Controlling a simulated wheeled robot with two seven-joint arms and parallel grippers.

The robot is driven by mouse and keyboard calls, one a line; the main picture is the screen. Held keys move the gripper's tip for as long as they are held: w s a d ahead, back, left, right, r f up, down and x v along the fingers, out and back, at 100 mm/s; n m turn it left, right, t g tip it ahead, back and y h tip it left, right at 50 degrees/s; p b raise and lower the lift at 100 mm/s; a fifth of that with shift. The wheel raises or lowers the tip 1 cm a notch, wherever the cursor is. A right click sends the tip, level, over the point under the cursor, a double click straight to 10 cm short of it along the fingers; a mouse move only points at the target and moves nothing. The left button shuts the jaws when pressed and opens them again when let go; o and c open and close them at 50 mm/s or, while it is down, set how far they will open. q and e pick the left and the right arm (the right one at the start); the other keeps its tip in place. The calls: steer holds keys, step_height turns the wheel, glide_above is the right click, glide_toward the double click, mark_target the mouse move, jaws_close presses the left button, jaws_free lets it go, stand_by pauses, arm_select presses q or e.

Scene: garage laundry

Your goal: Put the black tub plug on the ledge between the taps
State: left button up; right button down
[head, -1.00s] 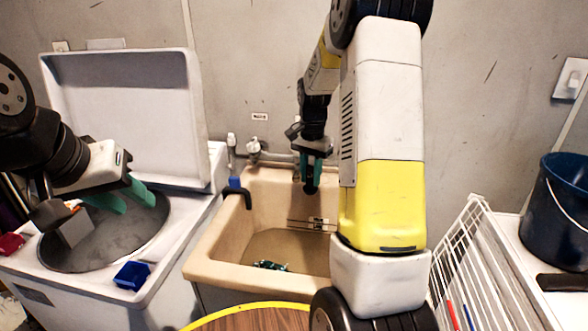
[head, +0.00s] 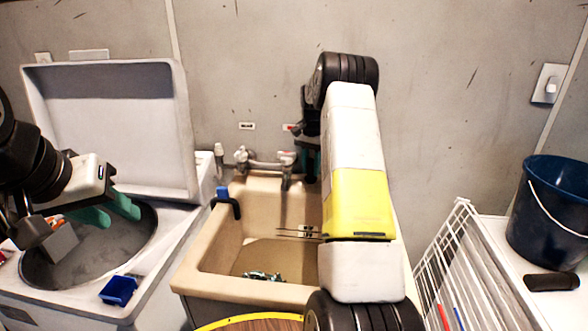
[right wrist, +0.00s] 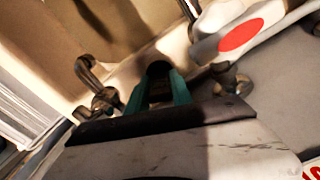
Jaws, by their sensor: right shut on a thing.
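My right gripper (head: 309,162) is behind the sink's back right, partly hidden by my own arm. In the right wrist view its teal fingers (right wrist: 158,92) are shut on a small dark thing, apparently the black plug (right wrist: 158,69), mostly hidden between them. In the head view the plug is hidden. The taps (head: 241,155) and (head: 286,159) stand at the back of the beige sink (head: 205,257), left of this gripper. The ledge (head: 262,178) is the sink's back rim. My left gripper (head: 110,213) is open and empty above the washer drum.
A blue-topped black hook-shaped thing (head: 236,207) is on the sink's left rim. Small items (head: 262,277) lie in the basin. A blue box (head: 119,290) sits on the washer. A white rack (head: 445,262) and a dark blue bucket (head: 550,220) stand at right.

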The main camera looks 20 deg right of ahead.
mark_target(310, 179)
steer(key=shift+f, duration=1.05)
steer(key=shift+f, duration=0.15)
steer(key=c, duration=1.1)
jaws_free()
